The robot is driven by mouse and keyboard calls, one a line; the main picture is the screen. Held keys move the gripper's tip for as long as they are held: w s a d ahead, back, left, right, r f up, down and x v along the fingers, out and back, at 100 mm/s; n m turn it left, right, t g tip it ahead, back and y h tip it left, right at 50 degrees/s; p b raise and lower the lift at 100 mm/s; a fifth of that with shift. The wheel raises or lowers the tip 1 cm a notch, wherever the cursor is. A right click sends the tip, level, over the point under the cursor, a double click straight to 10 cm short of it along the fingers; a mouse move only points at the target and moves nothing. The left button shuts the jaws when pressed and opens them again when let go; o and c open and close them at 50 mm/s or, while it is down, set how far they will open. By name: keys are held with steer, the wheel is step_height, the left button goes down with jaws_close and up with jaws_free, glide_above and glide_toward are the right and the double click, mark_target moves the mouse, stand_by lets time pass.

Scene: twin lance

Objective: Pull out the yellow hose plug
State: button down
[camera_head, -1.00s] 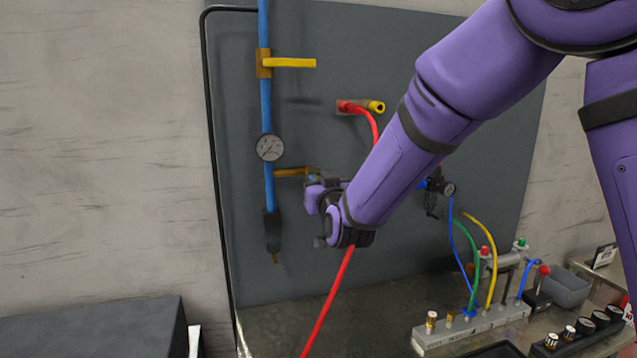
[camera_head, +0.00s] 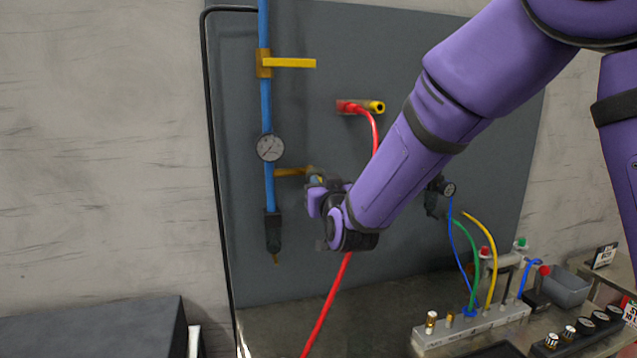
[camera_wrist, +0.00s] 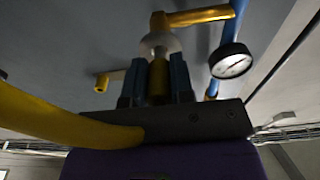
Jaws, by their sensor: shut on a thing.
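In the wrist view, my gripper (camera_wrist: 157,82) is shut on the yellow hose plug (camera_wrist: 158,84), which sits between its two dark fingers. The plug lines up with a pale round fitting (camera_wrist: 160,45) at the end of the brass side pipe (camera_wrist: 200,16). I cannot tell whether plug and fitting still touch. A thick yellow hose (camera_wrist: 60,122) curves in from the left in front of my gripper's body. In the head view, my gripper (camera_head: 314,190) is just right of and below the brass side pipe (camera_head: 290,172), and my wrist hides most of the plug.
A blue pipe (camera_head: 267,100) with a round gauge (camera_head: 270,148) and a yellow lever (camera_head: 290,63) runs down the grey panel. A red hose (camera_head: 330,300) passes behind my wrist. A bench manifold (camera_head: 470,328) with coloured hoses stands at lower right.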

steer(key=shift+s, duration=0.15)
stand_by(0.3)
steer(key=shift+r+v, duration=0.2)
steer(key=shift+v, duration=2)
